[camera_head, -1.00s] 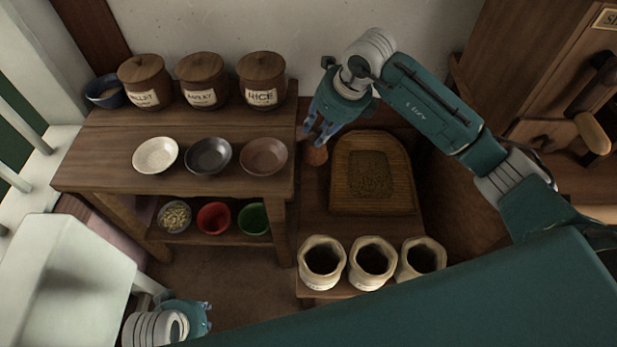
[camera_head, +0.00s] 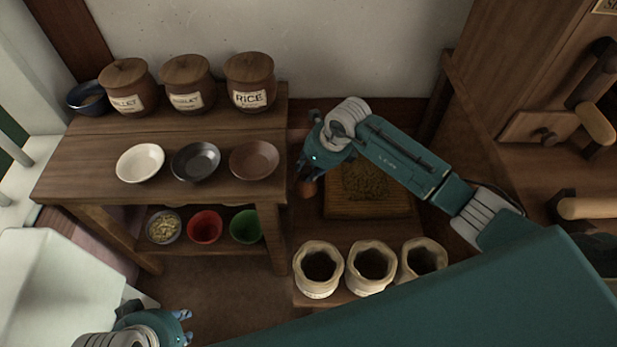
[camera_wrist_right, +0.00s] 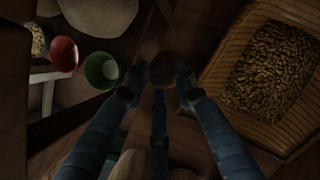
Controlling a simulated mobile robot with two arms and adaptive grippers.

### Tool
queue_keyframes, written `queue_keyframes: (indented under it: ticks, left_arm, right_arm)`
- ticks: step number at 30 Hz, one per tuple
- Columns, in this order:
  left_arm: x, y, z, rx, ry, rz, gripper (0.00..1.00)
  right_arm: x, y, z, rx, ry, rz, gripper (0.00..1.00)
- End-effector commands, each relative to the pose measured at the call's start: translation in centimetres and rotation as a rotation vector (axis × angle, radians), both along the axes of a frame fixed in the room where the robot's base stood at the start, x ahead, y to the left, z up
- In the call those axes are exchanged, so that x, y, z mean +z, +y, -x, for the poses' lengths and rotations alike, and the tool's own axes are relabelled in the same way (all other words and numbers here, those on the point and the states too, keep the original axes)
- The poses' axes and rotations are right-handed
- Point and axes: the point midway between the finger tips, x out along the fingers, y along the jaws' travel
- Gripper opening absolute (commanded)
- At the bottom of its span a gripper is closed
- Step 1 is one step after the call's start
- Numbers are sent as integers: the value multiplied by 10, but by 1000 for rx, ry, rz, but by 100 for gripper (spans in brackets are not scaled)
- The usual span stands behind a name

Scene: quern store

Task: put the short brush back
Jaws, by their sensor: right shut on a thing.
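My right gripper (camera_head: 306,176) is low between the shelf table and the grain tray, shut on a small brown thing (camera_head: 307,189) that I take for the short brush. Only its rounded brown end shows under the fingers, so its shape is unclear. In the right wrist view the fingertips (camera_wrist_right: 160,78) close around a dark round end (camera_wrist_right: 168,68), and the rest is in shadow. My left gripper (camera_head: 187,325) is at the bottom left, empty, with its fingers apart.
A wooden tray of grain (camera_head: 368,211) lies right of my right gripper, partly under my arm. Several open sacks (camera_head: 318,285) stand in front. The shelf table (camera_head: 90,165) at left bears bowls and lidded jars (camera_head: 248,85), with more bowls (camera_head: 205,227) below.

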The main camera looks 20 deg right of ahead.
Motion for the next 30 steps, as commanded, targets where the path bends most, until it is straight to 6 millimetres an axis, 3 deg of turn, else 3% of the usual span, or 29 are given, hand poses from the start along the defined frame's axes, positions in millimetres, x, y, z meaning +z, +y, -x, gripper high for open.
queue_keyframes:
  ticks: [7, 17, 18, 20, 30]
  left_arm:
    - [-10, 0, 0, 0, 0, 0, 27]
    - [-10, 0, 0, 0, -1, 0, 27]
    - [-10, 0, -1, 0, -4, 1, 27]
    - [-9, 0, -1, 0, -4, 1, 27]
    - [-8, 0, -1, 0, -3, 0, 27]
  right_arm:
    - [-37, 1, 1, 0, 2, -1, 3]
    - [-39, 0, 0, 1, 1, 1, 3]
    - [-39, 0, 1, 1, 1, 1, 33]
    - [-39, 0, 1, 1, 1, 1, 45]
    - [-36, 0, 0, 0, 1, 1, 46]
